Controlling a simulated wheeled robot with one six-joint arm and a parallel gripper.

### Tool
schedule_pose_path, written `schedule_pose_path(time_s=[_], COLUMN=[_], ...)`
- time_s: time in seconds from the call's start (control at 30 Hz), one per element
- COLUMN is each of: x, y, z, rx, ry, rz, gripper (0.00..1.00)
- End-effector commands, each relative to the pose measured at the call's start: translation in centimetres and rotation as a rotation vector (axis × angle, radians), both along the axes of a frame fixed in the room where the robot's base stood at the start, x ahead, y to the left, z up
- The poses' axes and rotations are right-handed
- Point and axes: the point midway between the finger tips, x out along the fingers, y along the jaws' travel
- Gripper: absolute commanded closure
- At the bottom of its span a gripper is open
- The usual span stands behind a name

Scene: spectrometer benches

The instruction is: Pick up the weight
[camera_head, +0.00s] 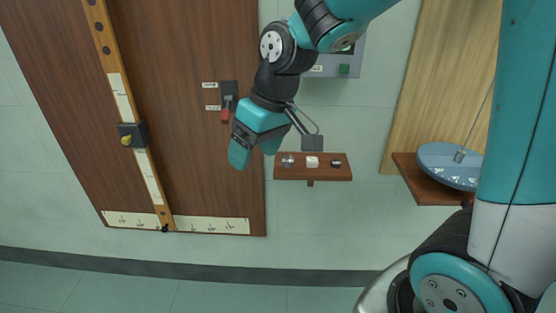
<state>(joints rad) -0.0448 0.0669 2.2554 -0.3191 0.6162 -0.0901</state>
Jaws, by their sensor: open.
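A small wooden shelf (320,174) on the wall, right of the picture's middle, carries three small items. They are a silvery metal piece (287,160) at the left, a white block (312,161) in the middle and a dark metal piece (336,162) at the right. They are too small for me to tell which is the weight. My gripper (255,152) is open and empty, pointing down, left of the shelf in the picture.
A brown wooden panel (180,110) fills the left, with a vertical rail and slider (132,135) and a red-handled switch (227,105). A grey box with a green button (344,69) is behind my arm. A blue round dish (445,168) stands on another shelf (415,185) at right.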

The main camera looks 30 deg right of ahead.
Motion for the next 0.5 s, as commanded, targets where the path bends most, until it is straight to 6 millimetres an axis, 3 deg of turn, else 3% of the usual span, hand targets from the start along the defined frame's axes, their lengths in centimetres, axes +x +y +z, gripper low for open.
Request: schedule_pose_path(time_s=[0.03,0.1,0.2,0.33,0.5], x=[3.7,7.8,12.0,14.9,16.2], y=[-2.8,-6.6,-12.0,-17.4,-20.3], z=[-0.7,-2.1,-4.5,-7.3,-9.3], rx=[-0.024,-0.059,-0.109,-0.159,-0.188], ry=[-0.003,-0.021,-0.039,-0.052,-0.057], rz=[-0.072,-0.154,-0.252,-0.336,-0.377], gripper=[0.26,0.26,0.26,0.26,0.26])
